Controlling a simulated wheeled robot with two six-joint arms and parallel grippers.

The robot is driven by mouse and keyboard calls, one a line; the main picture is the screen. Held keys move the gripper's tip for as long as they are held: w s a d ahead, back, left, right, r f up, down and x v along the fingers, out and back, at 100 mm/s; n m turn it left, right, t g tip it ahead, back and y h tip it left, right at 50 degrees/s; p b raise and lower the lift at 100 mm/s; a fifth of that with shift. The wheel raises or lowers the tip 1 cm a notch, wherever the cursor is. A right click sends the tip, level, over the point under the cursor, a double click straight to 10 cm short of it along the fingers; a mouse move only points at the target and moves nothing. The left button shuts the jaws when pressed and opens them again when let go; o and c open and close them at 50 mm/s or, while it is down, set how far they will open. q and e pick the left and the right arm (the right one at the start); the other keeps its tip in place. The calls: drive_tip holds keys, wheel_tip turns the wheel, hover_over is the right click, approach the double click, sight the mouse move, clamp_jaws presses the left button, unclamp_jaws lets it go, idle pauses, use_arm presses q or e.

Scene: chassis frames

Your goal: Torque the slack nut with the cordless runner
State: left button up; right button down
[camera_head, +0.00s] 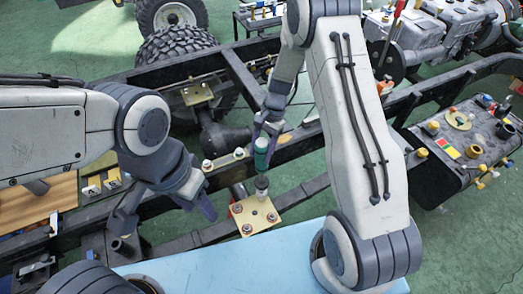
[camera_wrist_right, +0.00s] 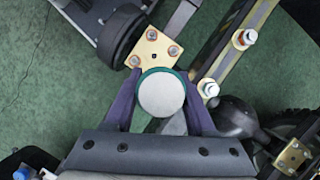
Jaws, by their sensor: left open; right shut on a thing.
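The cordless runner (camera_head: 262,160), green and white with a grey lower end, stands roughly upright above a brass plate (camera_head: 262,222). My right gripper (camera_head: 268,130) is shut around its upper part; in the right wrist view the runner's round pale end (camera_wrist_right: 160,94) sits between the purple fingers. The runner's lower end is over the back of the plate; whether it touches a nut is unclear. Several nuts (camera_head: 247,229) show on the plate, also in the right wrist view (camera_wrist_right: 173,50). I cannot tell which is slack. My left gripper (camera_head: 197,205) is open and empty, left of the plate.
A second bracket with white-topped bolts (camera_head: 207,164) lies on the rail behind the plate. Dark chassis rails (camera_head: 310,130) run across. A pale blue surface (camera_head: 200,262) is in front. A tank with caps and fittings (camera_head: 460,135) stands at right.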

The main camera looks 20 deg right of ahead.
sight(260, 145)
drive_tip(key=shift+f+b, duration=0.6)
drive_tip(key=shift+f, duration=0.45)
idle(1.6)
idle(0.9)
drive_tip(key=shift+r+p, duration=0.1)
drive_tip(key=shift+p, duration=0.25)
drive_tip(key=shift+r, duration=0.1)
drive_tip(key=shift+r+p, duration=1.3)
drive_tip(key=shift+r, duration=0.1)
wheel_tip(260, 145, up, 5)
drive_tip(key=p, duration=0.4)
